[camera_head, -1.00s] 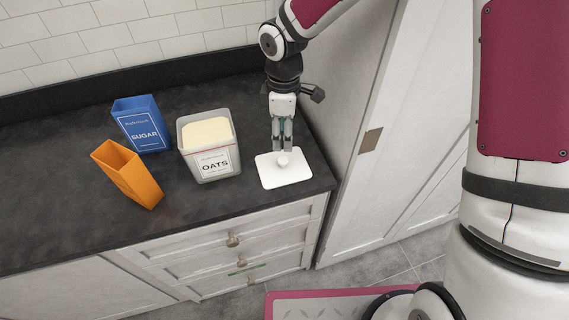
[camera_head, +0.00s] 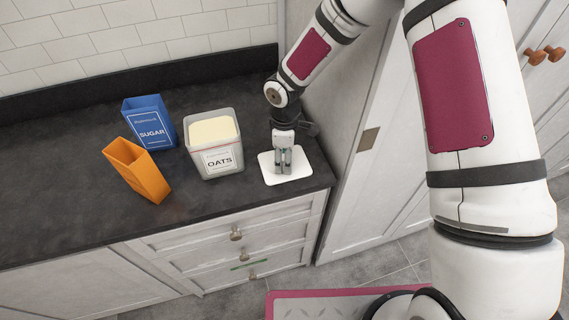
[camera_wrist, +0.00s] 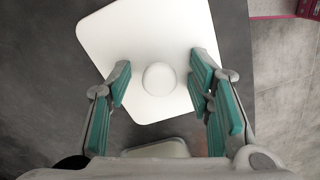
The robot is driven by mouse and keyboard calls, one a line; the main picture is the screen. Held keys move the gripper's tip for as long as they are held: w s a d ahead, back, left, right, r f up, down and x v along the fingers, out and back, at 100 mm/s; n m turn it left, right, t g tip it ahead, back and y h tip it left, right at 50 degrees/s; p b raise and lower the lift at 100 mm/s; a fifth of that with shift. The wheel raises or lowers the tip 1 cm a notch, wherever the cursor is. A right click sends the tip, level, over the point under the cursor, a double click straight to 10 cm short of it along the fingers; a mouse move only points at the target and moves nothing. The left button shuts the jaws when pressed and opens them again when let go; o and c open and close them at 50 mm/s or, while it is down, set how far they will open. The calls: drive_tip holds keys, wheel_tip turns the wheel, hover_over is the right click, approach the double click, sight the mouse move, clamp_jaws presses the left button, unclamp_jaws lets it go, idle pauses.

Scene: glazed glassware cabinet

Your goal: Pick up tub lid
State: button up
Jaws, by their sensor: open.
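The tub lid (camera_head: 300,164) is a flat white square with rounded corners, lying on the dark counter near its right end. In the wrist view the lid (camera_wrist: 112,40) has a round white knob (camera_wrist: 159,79) at its middle. My gripper (camera_head: 284,170) is over the lid and points down. The head view hides the knob behind the fingers.
An open tub labelled OATS (camera_head: 216,160) stands just left of the lid. Farther left are a blue SUGAR box (camera_head: 151,132) and a tilted orange container (camera_head: 137,172). A tall pale cabinet side (camera_head: 340,130) rises close on the right. The counter front is clear.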

drive_tip(key=shift+c, duration=0.4)
drive_tip(key=c, duration=0.9)
drive_tip(key=shift+c, duration=0.3)
